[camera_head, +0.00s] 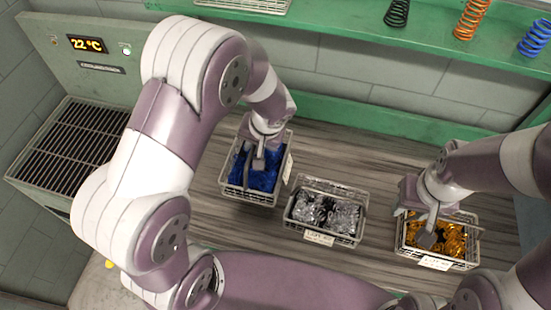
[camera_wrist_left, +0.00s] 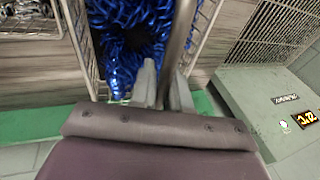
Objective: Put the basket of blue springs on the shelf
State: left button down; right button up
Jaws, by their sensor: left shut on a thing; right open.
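The basket of blue springs (camera_head: 233,193) is a wire basket on the wood-look bench, left of the other baskets. I cannot tell whether the basket is clear of the bench. My right gripper (camera_head: 415,225) is open over the basket of orange springs (camera_head: 436,261). The green shelf (camera_head: 350,27) runs along the back wall, above the bench.
A basket of silver springs (camera_head: 325,211) stands between the other two baskets. On the shelf are black (camera_head: 397,13), orange (camera_head: 472,18) and blue (camera_head: 535,38) sample springs and a wire tray (camera_head: 245,4). A cooling unit with a grille (camera_head: 70,145) stands at left.

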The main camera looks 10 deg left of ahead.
pick_arm(q)
jog(key=f, duration=0.7)
jog(key=shift+w+f, duration=0.15)
jog(key=shift+w, duration=0.15)
jog(key=shift+f, duration=0.2)
pick_arm(e)
jog(key=shift+w, duration=0.3)
pick_arm(q)
jog(key=shift+f, duration=0.15)
pick_arm(e)
jog(key=shift+f, duration=0.15)
pick_arm(q)
jog(key=shift+f+b, duration=0.1)
jog(key=shift+b, duration=0.2)
jog(key=c, duration=1.1)
grip_release()
jog(key=shift+c, duration=0.2)
jog(key=shift+o, duration=0.2)
